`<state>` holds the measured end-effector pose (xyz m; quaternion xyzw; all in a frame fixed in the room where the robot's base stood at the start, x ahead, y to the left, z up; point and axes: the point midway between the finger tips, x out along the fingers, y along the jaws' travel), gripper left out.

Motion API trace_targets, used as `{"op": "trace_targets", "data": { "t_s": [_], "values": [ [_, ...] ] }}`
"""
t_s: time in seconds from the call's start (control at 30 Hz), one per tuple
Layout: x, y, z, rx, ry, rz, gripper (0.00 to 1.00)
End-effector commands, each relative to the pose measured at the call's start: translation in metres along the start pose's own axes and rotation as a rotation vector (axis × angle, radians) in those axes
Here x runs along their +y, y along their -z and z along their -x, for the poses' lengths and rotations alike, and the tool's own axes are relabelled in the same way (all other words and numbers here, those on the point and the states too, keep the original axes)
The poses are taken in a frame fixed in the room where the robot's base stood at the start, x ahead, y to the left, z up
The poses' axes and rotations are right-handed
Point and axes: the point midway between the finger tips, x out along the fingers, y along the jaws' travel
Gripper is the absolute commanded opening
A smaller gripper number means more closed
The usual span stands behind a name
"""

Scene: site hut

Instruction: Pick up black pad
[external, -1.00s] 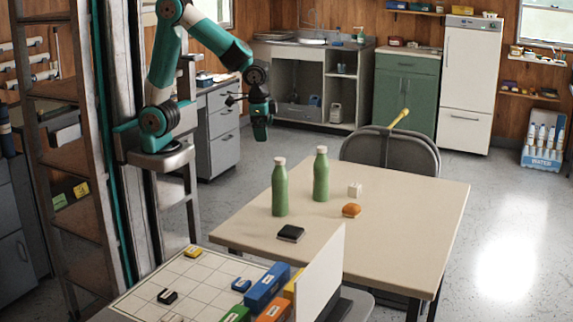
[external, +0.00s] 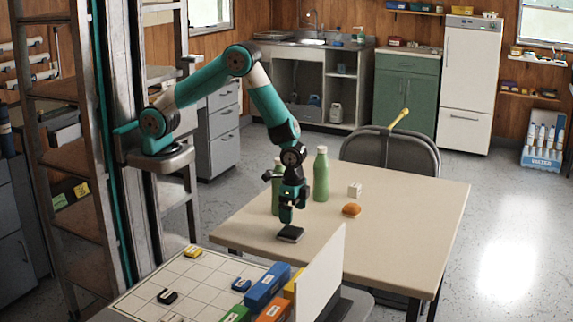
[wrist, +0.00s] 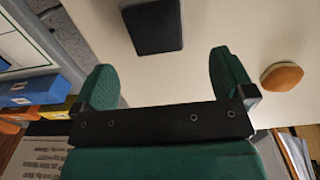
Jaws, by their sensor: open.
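The black pad (external: 290,233) lies flat on the beige table near its left front edge. It also shows in the wrist view (wrist: 153,27), at the top, beyond my fingertips and between their lines. My gripper (external: 288,216) is just above the pad in the external view, pointing down. In the wrist view my gripper (wrist: 165,72) has its two green fingers wide apart, with nothing between them. The fingers look apart from the pad.
Two green bottles stand close by; my gripper partly hides the left one, and the right one (external: 321,175) is clear. An orange object (external: 351,210) and a white cube (external: 355,190) lie to the right. A white upright panel (external: 320,275) stands in front, beside a gridded board (external: 180,285).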

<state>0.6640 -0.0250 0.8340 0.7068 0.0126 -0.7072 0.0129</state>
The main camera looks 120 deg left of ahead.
Motion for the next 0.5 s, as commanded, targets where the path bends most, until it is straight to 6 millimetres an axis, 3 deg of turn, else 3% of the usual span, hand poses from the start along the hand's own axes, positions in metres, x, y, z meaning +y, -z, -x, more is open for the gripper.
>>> {"op": "trace_targets", "data": {
  "t_s": [0.27,0.5],
  "values": [
    [0.001,-0.002,-0.023,-0.003,0.0,0.0,1.0],
    [0.006,-0.005,-0.058,-0.002,0.0,0.0,1.0]
  ]
}}
